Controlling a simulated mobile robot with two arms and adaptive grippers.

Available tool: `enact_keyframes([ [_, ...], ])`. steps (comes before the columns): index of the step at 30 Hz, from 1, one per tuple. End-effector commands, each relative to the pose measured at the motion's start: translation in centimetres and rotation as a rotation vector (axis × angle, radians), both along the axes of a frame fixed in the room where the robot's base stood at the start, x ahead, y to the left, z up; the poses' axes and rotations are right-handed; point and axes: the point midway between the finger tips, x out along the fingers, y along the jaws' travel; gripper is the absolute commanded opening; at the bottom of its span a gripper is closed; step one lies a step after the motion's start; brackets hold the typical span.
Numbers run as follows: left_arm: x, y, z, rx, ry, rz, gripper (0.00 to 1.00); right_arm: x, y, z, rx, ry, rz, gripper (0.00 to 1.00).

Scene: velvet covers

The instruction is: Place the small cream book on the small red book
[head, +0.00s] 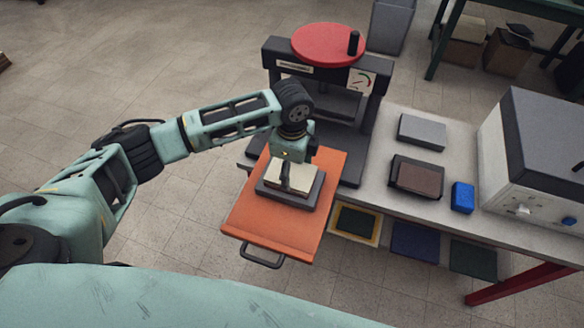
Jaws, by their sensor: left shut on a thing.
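The small cream book (304,178) is over a dark grey slab (268,192) on the orange tray. My left gripper (287,182) comes down from above and is shut on the cream book, covering part of it. I cannot tell whether the cream book touches the slab. No bright red book shows clearly. A dull reddish-brown book (418,179) lies on another dark slab (394,170) on the grey bench, to the right of the tray. My right gripper is not in view.
The orange tray (247,222) has a handle at its front. A black press (377,97) with a red wheel (318,43) stands behind it. The bench (380,200) holds a grey block (421,132), a blue block (462,197) and a white machine (515,175).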

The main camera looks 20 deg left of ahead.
Motion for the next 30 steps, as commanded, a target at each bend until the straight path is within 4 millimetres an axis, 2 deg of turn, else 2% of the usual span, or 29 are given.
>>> enact_keyframes([
  [1,0.0,0.0,-0.2,0.000,0.001,0.000,0.39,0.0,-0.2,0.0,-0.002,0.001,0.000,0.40],
  [2,0.0,0.0,-0.2,0.000,0.001,0.000,0.71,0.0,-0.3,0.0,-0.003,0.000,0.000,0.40],
  [7,0.0,0.0,-0.2,0.001,0.001,0.000,0.86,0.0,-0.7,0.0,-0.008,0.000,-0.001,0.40],
  [20,0.0,0.0,0.4,0.000,-0.001,0.000,0.87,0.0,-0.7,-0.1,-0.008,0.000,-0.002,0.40],
  [23,0.1,0.0,1.6,-0.001,-0.002,-0.001,0.87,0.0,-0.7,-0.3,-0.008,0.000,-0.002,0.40],
  [30,0.1,0.0,6.7,-0.001,-0.004,-0.001,0.87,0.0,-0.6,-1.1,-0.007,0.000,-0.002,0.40],
])
